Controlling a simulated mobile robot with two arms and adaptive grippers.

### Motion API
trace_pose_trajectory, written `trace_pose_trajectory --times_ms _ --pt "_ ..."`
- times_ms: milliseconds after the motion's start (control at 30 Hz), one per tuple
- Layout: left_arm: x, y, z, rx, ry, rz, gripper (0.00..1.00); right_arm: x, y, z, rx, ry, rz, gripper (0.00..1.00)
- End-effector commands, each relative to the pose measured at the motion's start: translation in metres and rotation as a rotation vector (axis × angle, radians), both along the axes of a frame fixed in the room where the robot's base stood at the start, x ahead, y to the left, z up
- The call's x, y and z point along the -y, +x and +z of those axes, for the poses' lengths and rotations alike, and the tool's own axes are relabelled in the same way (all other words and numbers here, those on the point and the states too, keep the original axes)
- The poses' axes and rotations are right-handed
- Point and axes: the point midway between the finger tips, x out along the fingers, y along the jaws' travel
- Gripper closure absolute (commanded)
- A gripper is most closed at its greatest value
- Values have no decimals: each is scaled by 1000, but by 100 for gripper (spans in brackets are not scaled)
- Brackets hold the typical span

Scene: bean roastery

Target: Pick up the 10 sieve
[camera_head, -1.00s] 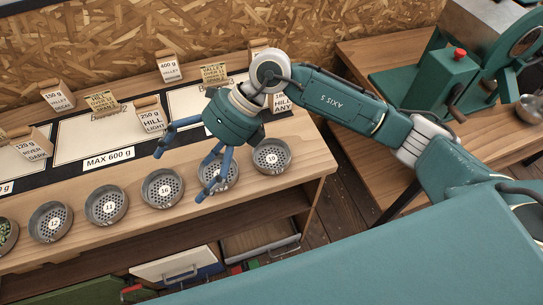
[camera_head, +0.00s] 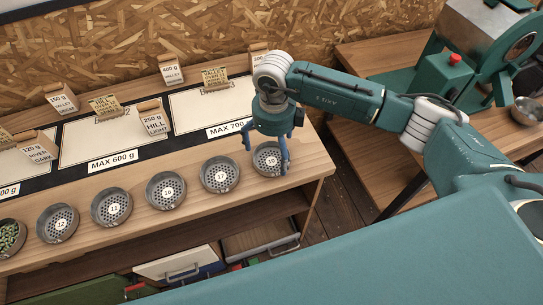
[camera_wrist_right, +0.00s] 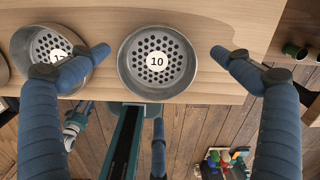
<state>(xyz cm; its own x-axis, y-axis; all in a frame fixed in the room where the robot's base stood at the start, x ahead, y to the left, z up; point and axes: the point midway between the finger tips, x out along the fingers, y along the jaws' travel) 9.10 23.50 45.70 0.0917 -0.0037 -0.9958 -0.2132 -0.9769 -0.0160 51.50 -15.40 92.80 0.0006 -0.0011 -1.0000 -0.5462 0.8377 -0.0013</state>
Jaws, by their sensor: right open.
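The 10 sieve (camera_head: 266,163) is a round grey metal dish with a perforated floor and a white label. It sits on the wooden bench near its right end, last in the row. In the right wrist view the 10 sieve (camera_wrist_right: 135,75) is near the middle top, label readable. My right gripper (camera_head: 267,158) is open above it, pointing down. Its blue fingers (camera_wrist_right: 160,54) stand either side of the sieve in the wrist view, with gaps and nothing held. The arm and a finger hide part of the sieve in the head view.
Another sieve (camera_head: 218,186) sits close to the left, also in the wrist view (camera_wrist_right: 40,38) beside a finger. More sieves continue left; the leftmost holds green beans (camera_head: 8,236). Small labelled bags (camera_head: 155,125) and mats (camera_head: 98,135) lie behind. The bench (camera_head: 312,168) ends just right.

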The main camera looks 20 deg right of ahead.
Motion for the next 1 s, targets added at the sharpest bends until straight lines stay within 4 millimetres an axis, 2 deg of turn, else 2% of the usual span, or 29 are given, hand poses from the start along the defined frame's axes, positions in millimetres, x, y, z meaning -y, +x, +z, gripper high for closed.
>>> trace_pose_trajectory --times_ms 33,67,200,467,533,700,1000 --pt "0 0 13 0 0 0 60 -2 -2 -4 -7 0 -1 0" --pt "0 0 16 0 0 0 60 -2 -2 -9 -7 -1 -1 0" --pt "0 0 18 0 0 0 60 -2 -1 -27 -3 1 -1 0" --pt "0 0 17 0 0 0 60 -2 0 -33 -1 1 0 0" --pt "0 0 17 0 0 0 60 -2 0 -33 -1 1 0 8" --pt "0 0 17 0 0 0 60 -2 0 -33 -1 1 0 42" --pt "0 0 17 1 0 0 60 -2 0 -33 -1 0 0 44"
